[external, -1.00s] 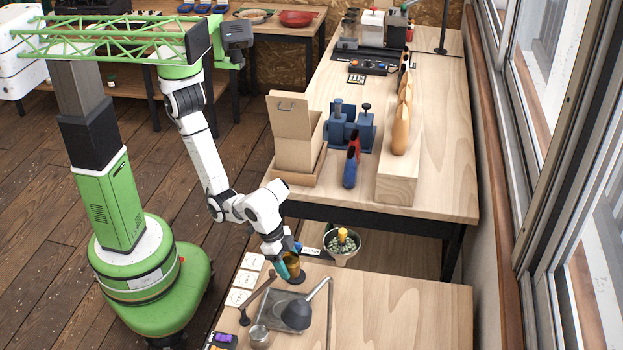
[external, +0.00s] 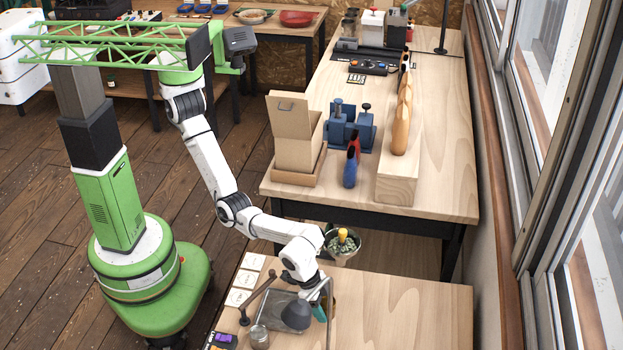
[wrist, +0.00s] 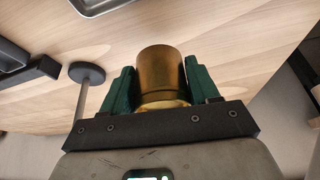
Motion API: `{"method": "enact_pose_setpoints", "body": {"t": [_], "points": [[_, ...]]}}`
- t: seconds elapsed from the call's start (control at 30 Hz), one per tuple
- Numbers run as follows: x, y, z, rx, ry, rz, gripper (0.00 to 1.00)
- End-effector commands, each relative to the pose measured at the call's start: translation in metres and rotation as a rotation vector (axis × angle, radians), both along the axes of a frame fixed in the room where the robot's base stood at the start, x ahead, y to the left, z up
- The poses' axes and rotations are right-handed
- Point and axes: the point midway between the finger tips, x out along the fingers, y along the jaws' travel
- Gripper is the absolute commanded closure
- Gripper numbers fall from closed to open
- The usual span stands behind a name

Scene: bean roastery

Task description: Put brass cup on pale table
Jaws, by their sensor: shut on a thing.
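The brass cup (wrist: 160,72) stands out in the wrist view, a gold cylinder between my two green fingers. My gripper (wrist: 160,88) is shut on it from both sides. In the external view my gripper (external: 321,311) is over the near pale table (external: 410,315), right of the grey lamp shade. There the cup is mostly hidden behind my wrist and fingers. The wrist view shows wood grain beyond the cup. I cannot tell whether the cup touches the table top.
A glass jar (external: 259,337) is near the front. The table's right side is clear.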

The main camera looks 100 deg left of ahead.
Motion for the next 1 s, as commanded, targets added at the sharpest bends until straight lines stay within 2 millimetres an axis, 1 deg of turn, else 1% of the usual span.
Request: {"method": "enact_pose_setpoints", "body": {"t": [0.27, 0.4, 0.47, 0.87, 0.9, 1.0], "points": [[0.009, -0.004, -0.012, 0.000, 0.001, 0.001, 0.73], [0.008, -0.004, -0.032, 0.001, 0.002, -0.001, 0.73], [0.008, -0.004, -0.039, 0.000, 0.002, 0.000, 0.73], [0.008, -0.003, -0.045, 0.000, 0.000, 0.001, 0.73], [0.008, -0.003, -0.044, 0.000, 0.000, 0.001, 0.36], [0.008, -0.003, -0.044, 0.000, 0.000, 0.001, 0.27]]}}
